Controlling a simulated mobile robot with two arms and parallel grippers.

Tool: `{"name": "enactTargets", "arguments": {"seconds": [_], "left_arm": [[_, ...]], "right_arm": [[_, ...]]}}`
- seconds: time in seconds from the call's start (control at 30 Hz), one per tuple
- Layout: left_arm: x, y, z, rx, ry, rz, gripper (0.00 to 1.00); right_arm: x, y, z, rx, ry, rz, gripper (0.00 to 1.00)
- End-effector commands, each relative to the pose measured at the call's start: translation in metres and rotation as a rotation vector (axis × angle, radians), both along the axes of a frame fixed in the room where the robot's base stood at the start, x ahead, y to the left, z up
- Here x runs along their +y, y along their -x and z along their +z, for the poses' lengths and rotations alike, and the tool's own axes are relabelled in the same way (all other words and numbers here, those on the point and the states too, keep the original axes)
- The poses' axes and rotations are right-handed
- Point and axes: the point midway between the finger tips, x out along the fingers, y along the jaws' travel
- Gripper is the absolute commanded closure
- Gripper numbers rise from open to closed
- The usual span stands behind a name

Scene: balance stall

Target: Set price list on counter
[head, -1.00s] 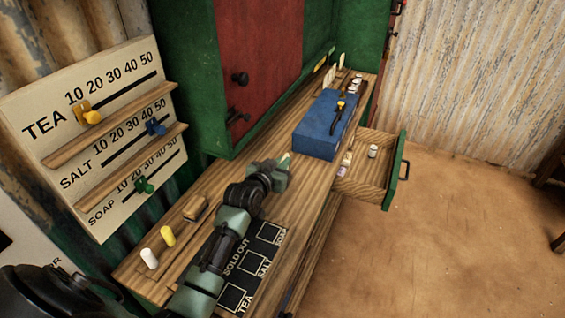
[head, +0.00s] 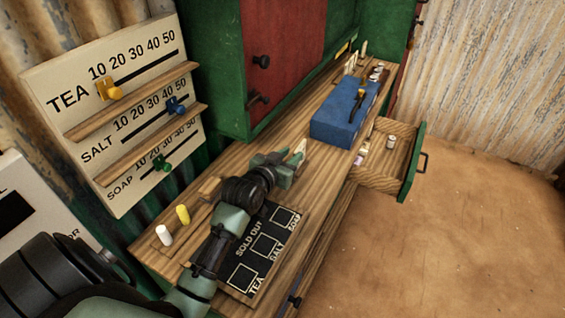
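The cream price list board (head: 60,75) stands upright against the wall at the left, with TEA, SALT and SOAP rows numbered 10 to 50. Its yellow slider (head: 110,91) is near the low end of the TEA row. The blue slider (head: 176,106) is farther right on SALT, and the green slider (head: 161,164) is near the low end of SOAP. My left gripper (head: 299,153) is over the wooden counter (head: 212,163), in front of the red door and away from the board. Its fingers look apart, with nothing seen between them. My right gripper is not in view.
A black SOLD OUT board (head: 255,262) lies on the counter, partly behind my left arm. White chalk (head: 164,235), yellow chalk (head: 183,214) and a wooden block (head: 209,188) lie nearby. A blue box (head: 335,128) stands farther along. An open drawer (head: 408,170) juts out right.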

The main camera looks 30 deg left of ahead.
Motion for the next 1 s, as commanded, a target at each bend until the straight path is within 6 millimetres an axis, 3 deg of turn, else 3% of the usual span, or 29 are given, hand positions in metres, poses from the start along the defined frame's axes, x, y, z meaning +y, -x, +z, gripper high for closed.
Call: {"name": "enactTargets", "arguments": {"seconds": [0.1,0.33,1.0], "left_arm": [[-0.002,0.024,0.006,-0.001,-0.002,-0.001,0.71],[-0.003,0.050,0.015,0.000,0.000,0.000,0.71],[-0.003,0.053,0.020,0.000,0.000,-0.001,0.71]], "right_arm": [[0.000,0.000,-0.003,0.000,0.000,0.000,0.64],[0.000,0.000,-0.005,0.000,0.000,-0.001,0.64],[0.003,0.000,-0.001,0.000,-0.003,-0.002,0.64]]}}
